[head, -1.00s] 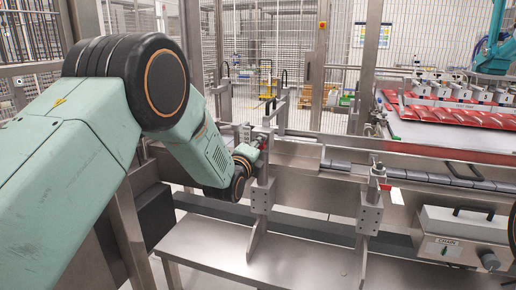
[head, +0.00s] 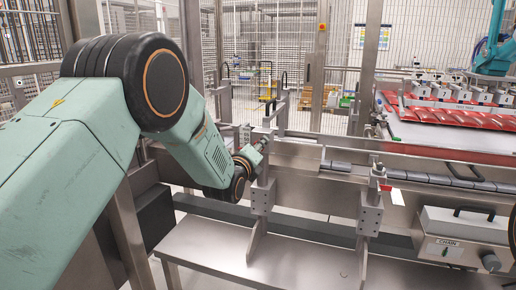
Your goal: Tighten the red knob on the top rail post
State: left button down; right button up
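My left arm comes in from the left, and its small gripper (head: 260,147) is at the upper part of the nearer left metal post (head: 262,195). The fingers are too small and dark to tell whether they are open or shut. No red shows at the fingertips, so a knob there would be hidden by the gripper. A second post (head: 370,215) to the right carries a small red part (head: 386,188) near its top, clear of my gripper. My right gripper is out of view.
A steel shelf (head: 210,250) lies below the posts. A conveyor chain (head: 440,180) runs behind them to the right. A grey box (head: 465,232) marked CHAIN is at the right. Red packs (head: 450,112) lie under a picker head (head: 450,90).

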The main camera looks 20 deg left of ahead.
pick_arm(q)
jog(key=c, duration=1)
grip_release()
jog(key=shift+o, duration=0.2)
jog(key=shift+s, duration=0.15)
jog(key=s, duration=1.1)
jog(key=shift+s+a, duration=0.2)
jog(key=shift+s, duration=0.2)
